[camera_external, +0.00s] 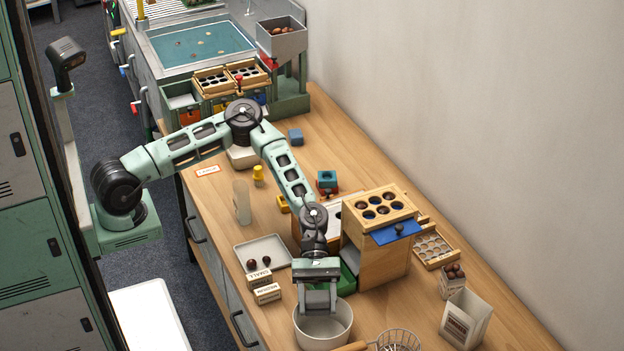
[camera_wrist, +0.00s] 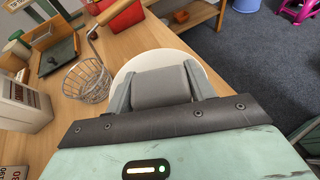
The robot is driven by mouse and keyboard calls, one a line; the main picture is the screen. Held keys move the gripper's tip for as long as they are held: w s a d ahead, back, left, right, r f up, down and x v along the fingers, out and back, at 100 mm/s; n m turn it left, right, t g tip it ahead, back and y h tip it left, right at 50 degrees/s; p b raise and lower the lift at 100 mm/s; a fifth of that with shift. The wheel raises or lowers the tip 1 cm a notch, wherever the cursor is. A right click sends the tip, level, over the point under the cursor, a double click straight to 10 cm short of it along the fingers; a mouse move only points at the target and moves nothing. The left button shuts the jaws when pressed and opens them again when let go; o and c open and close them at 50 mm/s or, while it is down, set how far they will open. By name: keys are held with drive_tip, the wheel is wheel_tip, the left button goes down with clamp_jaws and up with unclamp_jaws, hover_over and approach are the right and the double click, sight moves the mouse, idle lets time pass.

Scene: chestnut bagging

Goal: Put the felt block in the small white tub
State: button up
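My gripper (camera_external: 317,304) points down over the small white tub (camera_external: 308,335) near the front of the bench. In the wrist view, the two fingers of my gripper (camera_wrist: 158,88) press on either side of a grey felt block (camera_wrist: 160,90). The block also shows between the fingers in the external view (camera_external: 316,298). The round rim of the tub (camera_wrist: 205,75) shows behind and around the block in the wrist view. The block is over the tub's opening; its exact height above the tub's floor is hard to tell.
A wire basket (camera_external: 398,341) stands close to the right of the tub. A grey tray (camera_external: 263,252), small labelled boxes (camera_external: 266,293) and a wooden cabinet (camera_external: 375,262) stand behind it. A white open carton (camera_external: 466,318) stands further right.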

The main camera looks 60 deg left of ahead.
drive_tip(key=o, duration=0.4)
drive_tip(key=shift+r, duration=0.15)
drive_tip(key=shift+r, duration=0.35)
drive_tip(key=v, duration=1.2)
drive_tip(key=shift+w, duration=0.1)
drive_tip(key=shift+a+p, duration=0.1)
drive_tip(key=shift+p, duration=0.2)
